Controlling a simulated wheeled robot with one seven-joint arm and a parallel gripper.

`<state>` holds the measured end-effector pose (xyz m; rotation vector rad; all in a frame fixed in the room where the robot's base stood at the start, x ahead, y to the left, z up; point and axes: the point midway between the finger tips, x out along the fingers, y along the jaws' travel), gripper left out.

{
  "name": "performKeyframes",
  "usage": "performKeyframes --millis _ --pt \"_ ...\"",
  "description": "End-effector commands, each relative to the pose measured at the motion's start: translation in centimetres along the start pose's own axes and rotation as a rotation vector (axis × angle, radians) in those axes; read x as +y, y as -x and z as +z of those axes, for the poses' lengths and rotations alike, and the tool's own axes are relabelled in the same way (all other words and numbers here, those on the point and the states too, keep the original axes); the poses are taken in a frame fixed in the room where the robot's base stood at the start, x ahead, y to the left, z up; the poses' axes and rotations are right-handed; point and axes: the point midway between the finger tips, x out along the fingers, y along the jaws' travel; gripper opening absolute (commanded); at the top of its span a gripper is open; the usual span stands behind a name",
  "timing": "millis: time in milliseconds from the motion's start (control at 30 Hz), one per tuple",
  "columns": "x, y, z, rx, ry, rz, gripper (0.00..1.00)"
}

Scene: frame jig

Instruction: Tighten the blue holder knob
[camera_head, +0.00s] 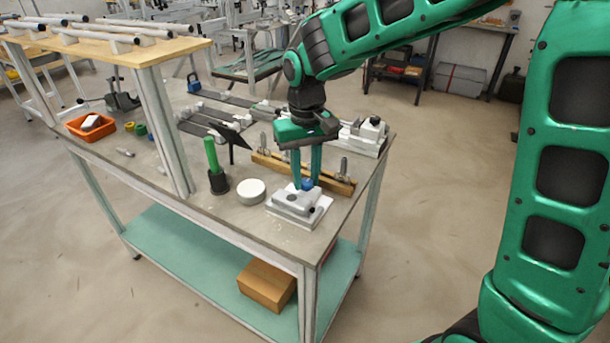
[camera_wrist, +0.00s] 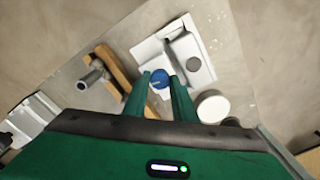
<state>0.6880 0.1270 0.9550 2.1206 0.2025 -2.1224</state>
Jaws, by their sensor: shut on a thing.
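The blue holder knob (camera_head: 307,184) sits on the back side of a grey-white holder block (camera_head: 291,204) near the table's front right corner. My gripper (camera_head: 308,183) points straight down with its green fingers on either side of the knob, shut on it. In the wrist view the blue knob (camera_wrist: 160,79) shows between the fingertips of my gripper (camera_wrist: 160,82). The holder (camera_wrist: 192,58) lies just beyond it, with a dark round spot on its top.
A wooden bar with metal posts (camera_head: 275,166) stands right behind the holder. A white round disc (camera_head: 251,190) and a green-handled tool in a black cup (camera_head: 218,181) stand to the left. An orange bin (camera_head: 91,125) is far left. The table's front edge is close to the holder.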

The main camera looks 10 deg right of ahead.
Motion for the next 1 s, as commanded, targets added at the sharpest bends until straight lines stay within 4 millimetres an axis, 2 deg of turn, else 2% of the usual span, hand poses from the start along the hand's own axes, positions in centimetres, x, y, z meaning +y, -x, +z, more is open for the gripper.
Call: performKeyframes --millis 1000 --pt "0.15 0.18 -0.33 0.009 -0.052 0.000 0.02"
